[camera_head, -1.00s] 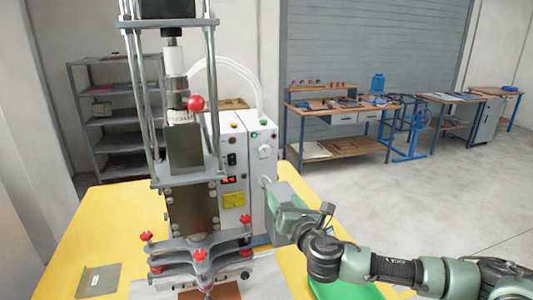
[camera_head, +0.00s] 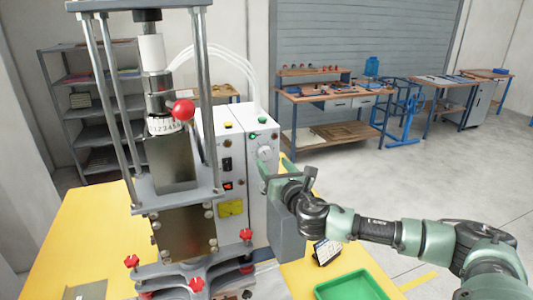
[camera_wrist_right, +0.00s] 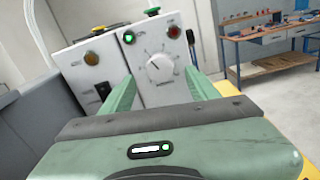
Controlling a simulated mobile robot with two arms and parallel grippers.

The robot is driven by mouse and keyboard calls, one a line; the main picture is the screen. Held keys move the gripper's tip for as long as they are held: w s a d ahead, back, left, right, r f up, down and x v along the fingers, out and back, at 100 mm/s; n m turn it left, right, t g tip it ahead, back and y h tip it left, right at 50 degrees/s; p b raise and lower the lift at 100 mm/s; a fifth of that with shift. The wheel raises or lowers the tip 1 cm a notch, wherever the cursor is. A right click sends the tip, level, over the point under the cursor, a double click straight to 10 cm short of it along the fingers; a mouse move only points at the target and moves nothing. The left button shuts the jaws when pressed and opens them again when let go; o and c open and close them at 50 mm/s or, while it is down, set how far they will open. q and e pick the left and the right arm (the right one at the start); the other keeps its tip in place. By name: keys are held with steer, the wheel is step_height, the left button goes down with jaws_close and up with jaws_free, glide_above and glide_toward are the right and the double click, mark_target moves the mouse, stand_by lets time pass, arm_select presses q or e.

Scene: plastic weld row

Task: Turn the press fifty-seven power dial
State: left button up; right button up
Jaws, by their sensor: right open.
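The power dial is a round pale knob with a dark pointer and scale marks, on the upper front of the white control box (camera_head: 263,190). The dial (camera_head: 265,153) shows clearly in the right wrist view (camera_wrist_right: 159,65), between and beyond my two green fingers. My right gripper (camera_head: 274,170) is open and empty, just in front of and slightly below the dial in the head view. The fingers look apart from the dial; the exact gap cannot be told. The press (camera_head: 175,160) stands left of the box. No number fifty-seven is readable. My left gripper is out of view.
A green light (camera_wrist_right: 128,38) and a red button (camera_wrist_right: 174,32) sit above the dial. A green tray (camera_head: 350,287) and a small dark display (camera_head: 326,252) are on the yellow table (camera_head: 75,232). A grey shelf and blue-legged workbenches stand behind.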

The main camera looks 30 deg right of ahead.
mark_target(266, 155)
steer(key=shift+r+p+x, duration=0.25)
steer(key=shift+p+x, duration=0.15)
steer(key=shift+x, duration=0.8)
steer(key=shift+f+x, duration=0.25)
steer(key=shift+x, duration=0.9)
steer(key=shift+w, duration=0.3)
jaws_close()
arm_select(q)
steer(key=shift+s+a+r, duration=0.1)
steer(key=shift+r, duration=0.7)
